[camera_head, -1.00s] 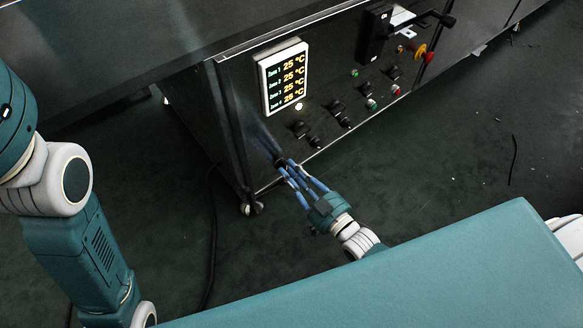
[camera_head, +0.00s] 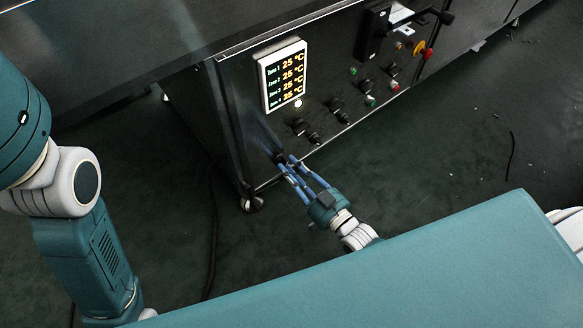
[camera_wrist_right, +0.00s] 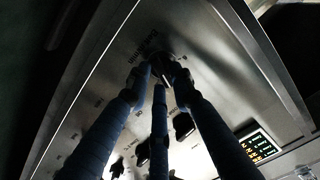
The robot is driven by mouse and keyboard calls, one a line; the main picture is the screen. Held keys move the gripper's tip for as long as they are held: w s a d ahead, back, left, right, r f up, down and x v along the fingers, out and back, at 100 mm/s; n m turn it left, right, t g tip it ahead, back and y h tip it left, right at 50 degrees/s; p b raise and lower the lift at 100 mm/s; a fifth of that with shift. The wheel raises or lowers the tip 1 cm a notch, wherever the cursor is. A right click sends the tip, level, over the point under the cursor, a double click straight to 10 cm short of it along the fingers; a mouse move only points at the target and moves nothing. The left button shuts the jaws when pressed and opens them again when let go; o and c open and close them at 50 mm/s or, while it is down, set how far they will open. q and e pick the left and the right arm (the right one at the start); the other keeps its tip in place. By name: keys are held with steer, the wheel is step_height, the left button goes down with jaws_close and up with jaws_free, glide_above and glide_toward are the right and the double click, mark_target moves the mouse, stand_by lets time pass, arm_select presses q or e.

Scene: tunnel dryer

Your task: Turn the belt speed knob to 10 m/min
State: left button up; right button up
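The dark knob (camera_wrist_right: 165,72) on the metal control panel (camera_head: 238,92) is in the right wrist view, with a printed scale and lettering beside it too blurred to read. My right gripper (camera_head: 281,159) is at this knob, at the panel's lower left corner. In the right wrist view its blue fingers (camera_wrist_right: 156,82) converge around the knob and look closed on it, partly hiding it. The knob's pointer and setting cannot be read. My left arm shows at the left, but its gripper is out of view.
Several other black knobs (camera_head: 301,127) sit to the right of the gripper. Above them is a lit display (camera_head: 283,75) showing 25 °C for several zones. A red emergency button (camera_head: 427,54) and a black handle switch (camera_head: 373,33) are farther right. A cable lies on the dark floor.

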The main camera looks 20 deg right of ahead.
steer(key=shift+o, duration=0.6)
steer(key=v, duration=1.2)
